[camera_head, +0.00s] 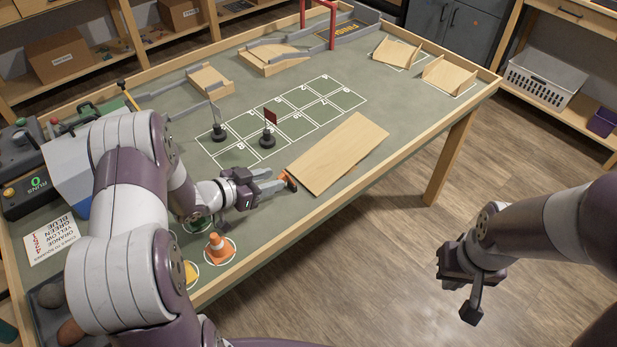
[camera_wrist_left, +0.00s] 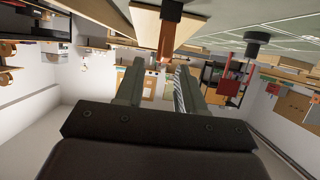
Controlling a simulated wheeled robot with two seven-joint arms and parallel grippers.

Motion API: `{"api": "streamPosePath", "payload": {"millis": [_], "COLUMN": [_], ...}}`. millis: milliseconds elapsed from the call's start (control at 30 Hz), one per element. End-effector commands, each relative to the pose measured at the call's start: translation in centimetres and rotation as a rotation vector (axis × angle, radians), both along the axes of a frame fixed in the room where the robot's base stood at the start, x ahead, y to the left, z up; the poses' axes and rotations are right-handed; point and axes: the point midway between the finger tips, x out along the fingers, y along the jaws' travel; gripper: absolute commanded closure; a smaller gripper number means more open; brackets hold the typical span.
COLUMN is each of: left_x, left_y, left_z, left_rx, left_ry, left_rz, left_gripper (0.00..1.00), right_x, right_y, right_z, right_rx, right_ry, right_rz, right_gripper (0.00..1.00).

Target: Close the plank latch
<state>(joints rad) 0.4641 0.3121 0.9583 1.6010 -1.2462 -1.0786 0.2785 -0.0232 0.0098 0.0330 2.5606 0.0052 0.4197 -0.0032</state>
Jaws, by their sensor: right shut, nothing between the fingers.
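A light wooden plank (camera_head: 338,153) lies along the near right part of the table. A small orange piece with a dark part, seemingly the latch (camera_head: 290,182), sits at its left end. My left gripper (camera_head: 278,180) is at that end, fingers pointing at the latch. In the left wrist view its two fingers (camera_wrist_left: 157,85) are apart. The orange latch (camera_wrist_left: 170,38) shows just beyond their tips, roughly between them, with the plank (camera_wrist_left: 198,22) behind it. I cannot tell whether they touch. My right gripper (camera_head: 463,297) is shut and empty, over the floor off the table.
Wooden ramps (camera_head: 396,52) stand at the back. Floor right of the table is clear.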

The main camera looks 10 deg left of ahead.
Motion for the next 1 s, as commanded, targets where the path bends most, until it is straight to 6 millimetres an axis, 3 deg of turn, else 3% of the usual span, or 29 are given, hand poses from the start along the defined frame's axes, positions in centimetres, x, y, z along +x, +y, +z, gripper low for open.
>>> {"api": "streamPosePath", "payload": {"millis": [300,633,667,767,1000], "left_x": [4.1,4.8,4.8,4.8,4.8], "left_y": [-3.4,-3.8,-3.8,-3.8,-3.9], "left_z": [-2.2,-2.4,-2.4,-2.4,-2.2], "left_rx": [0.002,0.002,0.002,0.002,0.009], "left_ry": [0.001,0.001,0.001,0.001,0.01], "left_rz": [-0.004,0.0,0.0,0.001,0.0], "left_gripper": [0.62,0.62,0.68,1.0,1.0], "right_x": [0.0,0.0,0.0,0.0,0.0], "right_y": [0.0,0.0,0.0,0.0,0.0], "right_z": [-0.6,-0.6,-0.6,-0.6,-0.2], "right_rx": [0.0,0.0,0.0,0.0,0.0], "right_ry": [0.0,0.0,0.0,0.0,0.0], "right_rz": [0.0,0.0,0.0,0.0,0.0], "right_gripper": [1.0,1.0,1.0,1.0,1.0]}}
